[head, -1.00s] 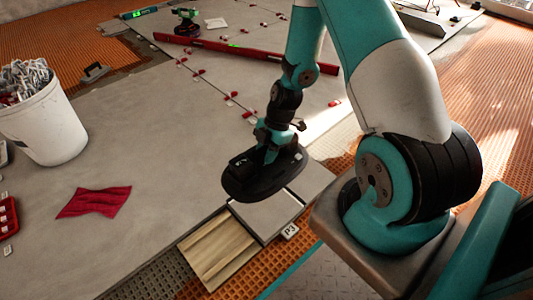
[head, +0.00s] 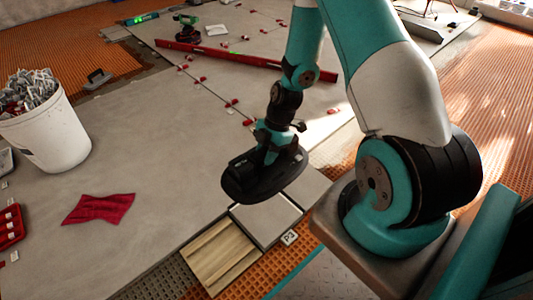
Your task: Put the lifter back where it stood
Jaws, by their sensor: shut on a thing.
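The lifter (head: 238,187) is a black oval pad with a raised body on top, in the middle of the head view. My gripper (head: 268,152) is shut on it from above. The lifter looks held above the floor, over the back left of a square grey tile (head: 266,218); the exact gap cannot be told. My gripper and arm hide part of the lifter's top. A small plate marked P3 (head: 289,237) lies at the grey tile's near right corner.
A wooden board (head: 221,256) lies beside the grey tile. A white bucket (head: 48,140) of clips, a red cloth (head: 99,208) and a red tray (head: 10,224) are at left. A long red level (head: 245,61) lies behind. Open tiled floor (head: 150,130) lies between.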

